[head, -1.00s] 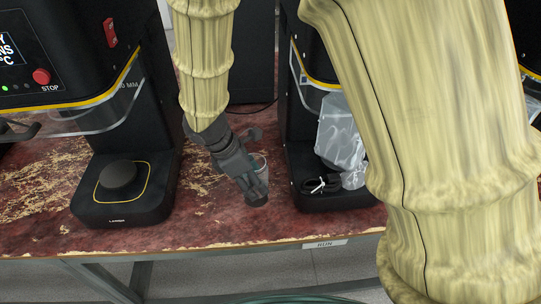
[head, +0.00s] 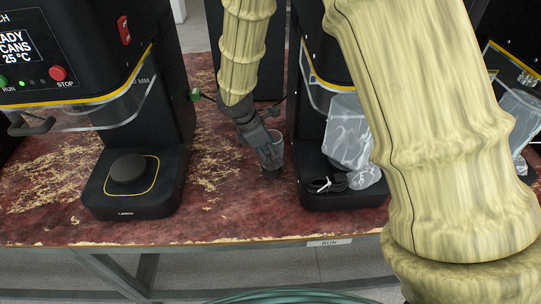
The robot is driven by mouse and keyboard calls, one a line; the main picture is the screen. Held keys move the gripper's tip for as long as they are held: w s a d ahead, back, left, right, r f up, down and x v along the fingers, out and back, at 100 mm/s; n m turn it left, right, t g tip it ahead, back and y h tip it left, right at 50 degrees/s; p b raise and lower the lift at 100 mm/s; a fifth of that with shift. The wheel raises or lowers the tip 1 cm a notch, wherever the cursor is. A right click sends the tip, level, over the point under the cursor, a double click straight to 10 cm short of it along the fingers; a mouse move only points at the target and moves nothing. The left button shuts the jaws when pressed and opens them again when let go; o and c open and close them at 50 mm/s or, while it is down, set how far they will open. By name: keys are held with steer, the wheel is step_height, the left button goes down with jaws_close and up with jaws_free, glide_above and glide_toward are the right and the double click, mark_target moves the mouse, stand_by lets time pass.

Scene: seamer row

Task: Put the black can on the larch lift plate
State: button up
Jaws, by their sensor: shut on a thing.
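The Larch lift plate is a round black disc (head: 129,168) with a yellow outline around it on the base of the left machine. The base front carries a small label that seems to read LARCH. My gripper (head: 271,156) is right of that base, between the two machines, with its fingers pointing down. It is shut on the black can (head: 276,139), which is mostly hidden by the fingers. A greyish rim shows above them and a dark bottom below. I cannot tell how far the can is above the tabletop. The plate looks empty.
The worn red tabletop (head: 207,208) is clear between the machines. The left machine's head and clear guard (head: 110,110) overhang the plate. My arm hides part of the right side.

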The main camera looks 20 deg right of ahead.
steer(key=shift+f, duration=0.8)
steer(key=shift+f, duration=0.1)
steer(key=o, duration=0.9)
steer(key=shift+a, duration=0.1)
